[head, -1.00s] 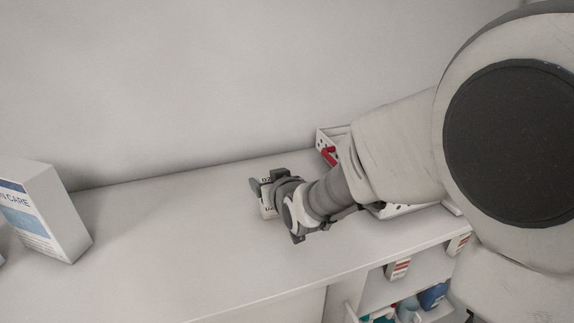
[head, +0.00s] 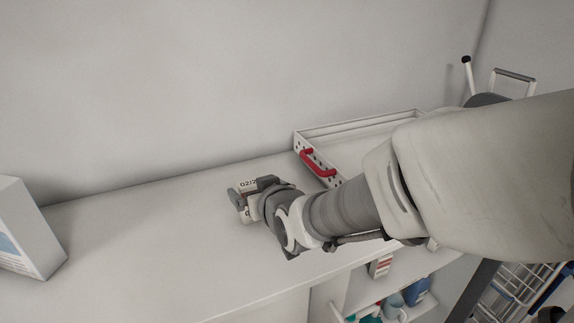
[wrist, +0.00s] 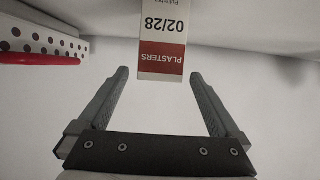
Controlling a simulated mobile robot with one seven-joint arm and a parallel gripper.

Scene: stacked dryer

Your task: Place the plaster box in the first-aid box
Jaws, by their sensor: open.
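The plaster box (wrist: 162,45) is a small white box with a red band reading "PLASTERS" and the date 02/28. In the wrist view it lies between and just beyond the tips of my open gripper (wrist: 158,76), with a gap on both sides. In the head view the plaster box (head: 247,184) is mostly hidden by my gripper (head: 247,196). The first-aid box (head: 345,132) is a white tray-like box with a red handle and holes in its side, right of my gripper. Its perforated side also shows in the wrist view (wrist: 40,38). My arm hides part of it.
A white carton (head: 25,228) stands at the left of the white counter (head: 130,230). The counter between carton and gripper is clear. A wall runs along the back. Shelves with bottles (head: 415,292) are below the counter, and a wire rack (head: 515,290) is at the lower right.

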